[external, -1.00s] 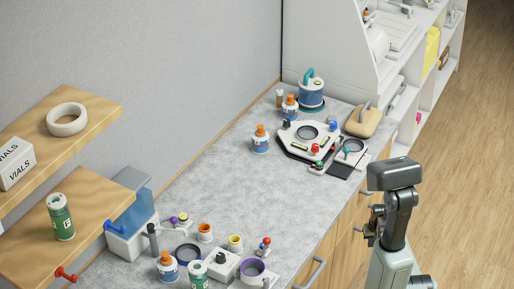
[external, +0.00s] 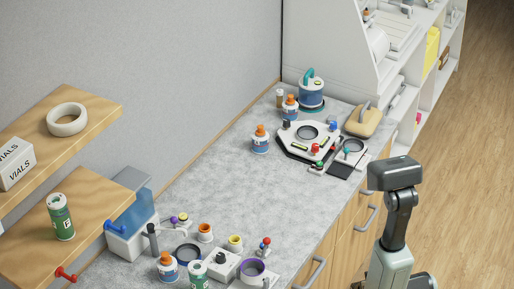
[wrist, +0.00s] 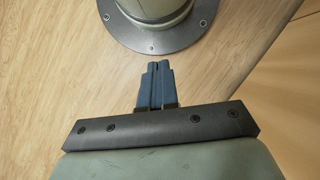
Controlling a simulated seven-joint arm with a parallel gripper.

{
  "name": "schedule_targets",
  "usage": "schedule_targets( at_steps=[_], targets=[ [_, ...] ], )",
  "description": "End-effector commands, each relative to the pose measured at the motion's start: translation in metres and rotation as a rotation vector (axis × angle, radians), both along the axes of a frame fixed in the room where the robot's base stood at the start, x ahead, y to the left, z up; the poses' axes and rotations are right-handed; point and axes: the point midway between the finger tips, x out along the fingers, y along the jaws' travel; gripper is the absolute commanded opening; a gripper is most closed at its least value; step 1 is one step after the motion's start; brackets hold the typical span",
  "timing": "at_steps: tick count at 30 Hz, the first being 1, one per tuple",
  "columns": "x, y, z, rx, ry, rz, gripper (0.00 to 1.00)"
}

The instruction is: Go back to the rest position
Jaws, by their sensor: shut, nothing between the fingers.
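My gripper (wrist: 157,82) shows in the wrist view with its two dark blue fingers shut together and nothing between them. It is over bare wood floor (wrist: 60,60), pointing toward my own round base flange at the top of that view. In the external view my arm stands folded at the lower right, in front of the cabinets and clear of the counter (external: 225,190). My fingers cannot be made out there.
The counter holds bottles (external: 260,140), a white hexagonal fixture (external: 310,135), a blue canister (external: 311,90) and several small parts at its near end. Drawer handles (external: 318,272) jut from the cabinet fronts beside my arm. Floor to the right is clear.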

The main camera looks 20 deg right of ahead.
Motion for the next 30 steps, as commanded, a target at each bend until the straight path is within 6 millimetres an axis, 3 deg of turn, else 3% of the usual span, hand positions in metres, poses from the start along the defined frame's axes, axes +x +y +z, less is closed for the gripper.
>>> schedule_targets(
  at_steps=[3,6,30],
  targets=[
    [-0.029,0.005,-0.001,-0.002,0.048,0.016,0.0],
    [-0.04,0.006,-0.002,-0.004,0.068,0.021,0.0],
    [-0.04,0.006,-0.002,-0.004,0.068,0.021,0.0]
  ],
)
